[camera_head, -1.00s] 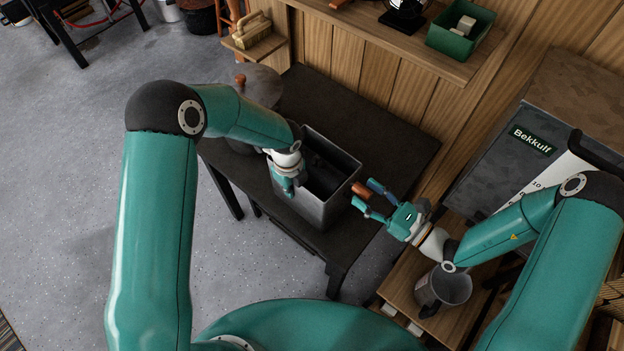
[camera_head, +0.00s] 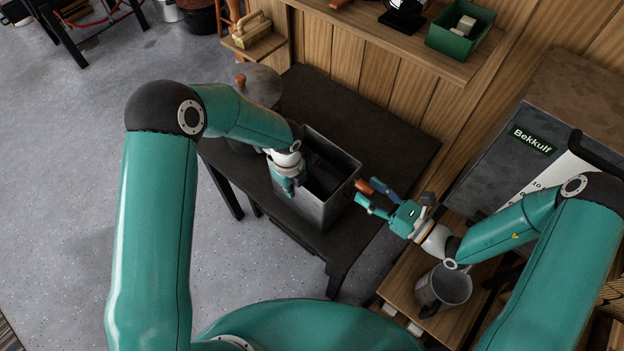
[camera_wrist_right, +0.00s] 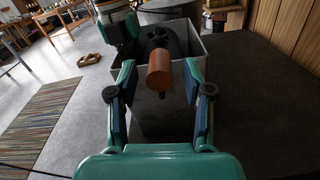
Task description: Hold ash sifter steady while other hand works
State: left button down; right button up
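The ash sifter is a dark grey, open-topped box (camera_head: 318,207) on the black table, with a reddish-brown wooden handle (camera_head: 363,186) sticking out on its right side. In the right wrist view the handle (camera_wrist_right: 160,70) points toward the camera, in front of the box (camera_wrist_right: 150,112). My right gripper (camera_head: 370,193) is open, its fingers on either side of the handle with gaps between. My left gripper (camera_head: 287,187) is at the box's left wall, pointing down; its fingertips are mostly hidden, so its grip is unclear. The box's dark inside is hard to make out.
A lidded round pot (camera_head: 258,87) stands behind the box on the black table (camera_head: 385,125). The table is clear to the box's right and back. A grey mug (camera_head: 447,286) sits on a wooden stand below my right arm. A wooden shelf holds a green bin (camera_head: 460,30).

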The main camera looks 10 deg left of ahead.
jog(key=v, duration=1.2)
pick_arm(q)
jog(key=c, duration=1.2)
grip_release()
jog(key=shift+c, duration=0.2)
pick_arm(e)
jog(key=shift+f, duration=0.1)
